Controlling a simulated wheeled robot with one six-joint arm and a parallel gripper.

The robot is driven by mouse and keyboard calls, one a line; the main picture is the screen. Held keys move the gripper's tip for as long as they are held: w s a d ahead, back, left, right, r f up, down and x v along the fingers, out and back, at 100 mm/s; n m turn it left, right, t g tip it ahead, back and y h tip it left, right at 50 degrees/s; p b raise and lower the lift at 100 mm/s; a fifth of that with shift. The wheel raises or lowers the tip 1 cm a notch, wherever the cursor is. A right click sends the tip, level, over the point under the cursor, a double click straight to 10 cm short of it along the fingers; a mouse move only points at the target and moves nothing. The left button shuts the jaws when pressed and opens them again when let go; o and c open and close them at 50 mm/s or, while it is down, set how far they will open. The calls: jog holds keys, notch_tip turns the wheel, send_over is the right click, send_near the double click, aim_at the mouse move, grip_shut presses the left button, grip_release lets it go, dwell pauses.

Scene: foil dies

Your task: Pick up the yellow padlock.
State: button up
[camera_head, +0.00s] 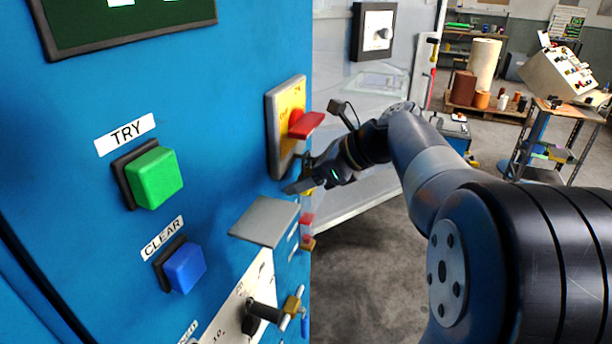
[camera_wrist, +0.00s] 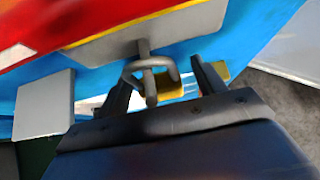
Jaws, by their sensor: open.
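In the wrist view, a small yellow padlock body (camera_wrist: 168,90) sits between the two fingers of my gripper (camera_wrist: 166,75), partly hidden behind a grey loop that looks like a shackle. The fingers are apart, one on each side; I cannot tell whether either touches it. In the head view, my gripper (camera_head: 297,178) is at the right edge of the blue cabinet, just below the red handle (camera_head: 306,124) on its yellow plate. A bit of yellow shows behind the fingers there, too small to identify surely.
A grey plate (camera_head: 265,221) sticks out from the blue cabinet (camera_head: 225,60) below my gripper. Small red and brass-coloured items (camera_head: 307,221) sit at the cabinet's edge. Green (camera_head: 156,177) and blue (camera_head: 185,267) buttons protrude at left. Open floor (camera_head: 365,260) lies to the right.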

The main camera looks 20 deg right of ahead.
jog(key=shift+c, duration=0.5)
jog(key=c, duration=1)
